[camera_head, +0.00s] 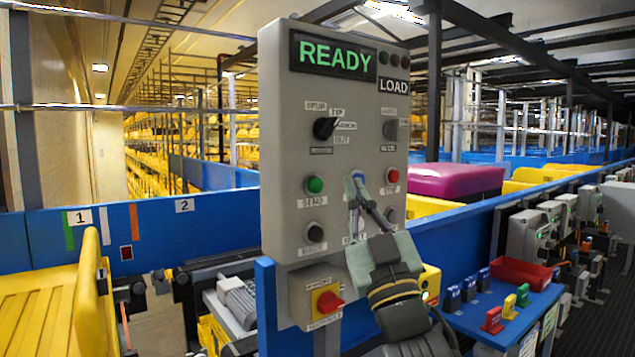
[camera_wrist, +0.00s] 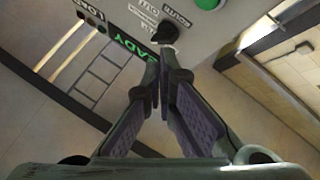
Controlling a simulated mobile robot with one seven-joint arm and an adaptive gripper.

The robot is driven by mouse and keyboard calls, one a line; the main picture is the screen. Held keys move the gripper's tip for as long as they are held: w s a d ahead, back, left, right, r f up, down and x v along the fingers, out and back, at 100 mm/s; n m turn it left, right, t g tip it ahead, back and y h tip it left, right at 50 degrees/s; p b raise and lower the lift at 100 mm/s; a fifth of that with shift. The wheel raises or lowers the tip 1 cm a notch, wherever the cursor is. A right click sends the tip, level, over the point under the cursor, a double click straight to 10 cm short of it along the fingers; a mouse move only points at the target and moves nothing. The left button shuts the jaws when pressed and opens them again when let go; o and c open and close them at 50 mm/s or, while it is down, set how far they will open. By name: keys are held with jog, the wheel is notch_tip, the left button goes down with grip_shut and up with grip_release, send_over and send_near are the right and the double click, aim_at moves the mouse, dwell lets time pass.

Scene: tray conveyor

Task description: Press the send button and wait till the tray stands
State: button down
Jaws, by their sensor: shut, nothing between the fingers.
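The control panel (camera_head: 283,235) stands upright in the middle, its display (camera_head: 335,56) reading READY in green. The green send button (camera_head: 314,185), labelled SEND, is on its left side; a green button (camera_wrist: 208,3) also shows at the top edge of the wrist view. My gripper (camera_head: 356,184) is shut and empty, in front of the panel, right of the send button and over a blue button. I cannot tell whether it touches the panel. In the wrist view my gripper (camera_wrist: 163,68) points toward the panel's black knob. A yellow tray (camera_head: 50,300) is at the lower left.
A black selector knob (camera_head: 325,127) is above the send button, a black button (camera_head: 315,232) below it. A red button (camera_head: 392,176) is on the right, and a red-yellow switch (camera_head: 328,302) below. A blue shelf (camera_head: 520,305) with small coloured items stands at right.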

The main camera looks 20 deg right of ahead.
aim_at(316, 185)
jog(key=w, duration=0.2)
jog(key=w+a+p, duration=0.1)
jog(key=w, duration=0.1)
jog(key=w+a, duration=0.1)
jog(key=w, duration=0.1)
jog(key=shift+a, duration=0.15)
jog(key=shift+w, duration=0.1)
dwell(1.2)
jog(key=shift+w+a, duration=0.1)
jog(key=shift+w, duration=0.2)
jog(key=shift+w+a, duration=0.2)
jog(key=shift+w, duration=0.3)
dwell(0.7)
jog(key=shift+s, duration=0.1)
jog(key=shift+s+d+b, duration=0.35)
jog(key=shift+s, duration=0.45)
